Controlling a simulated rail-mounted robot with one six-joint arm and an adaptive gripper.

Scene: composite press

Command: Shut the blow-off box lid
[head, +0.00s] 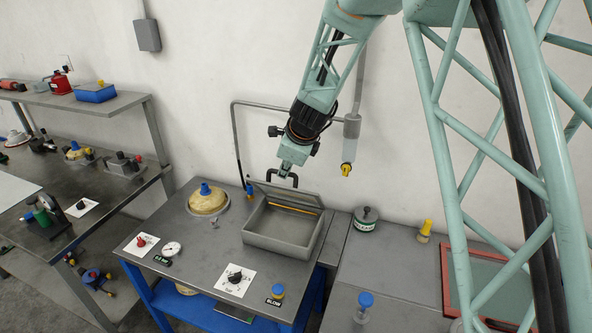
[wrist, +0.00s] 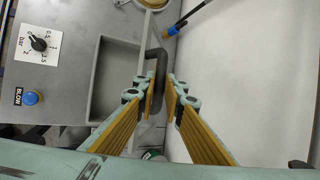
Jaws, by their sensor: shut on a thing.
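The blow-off box (head: 283,243) is an open-topped grey metal box on the grey bench. Its lid (head: 288,197) stands raised along the back edge, so the inside shows. A black bar handle (head: 283,177) sticks up from the lid. My gripper (head: 286,168) is over the back of the box, shut on this handle. In the wrist view, the handle (wrist: 157,62) runs between the yellow-padded fingers of my gripper (wrist: 162,92). There the lid (wrist: 141,62) shows nearly edge-on, beside the open box (wrist: 105,112). The fingers hide part of the handle.
A blue BLOW button (head: 278,290) and a dial (head: 236,279) are in front of the box. A blue-knobbed yellow dome (head: 208,202) stands to its left. A hanging clear cylinder with a yellow valve (head: 347,160) is right of my gripper, near the wall.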

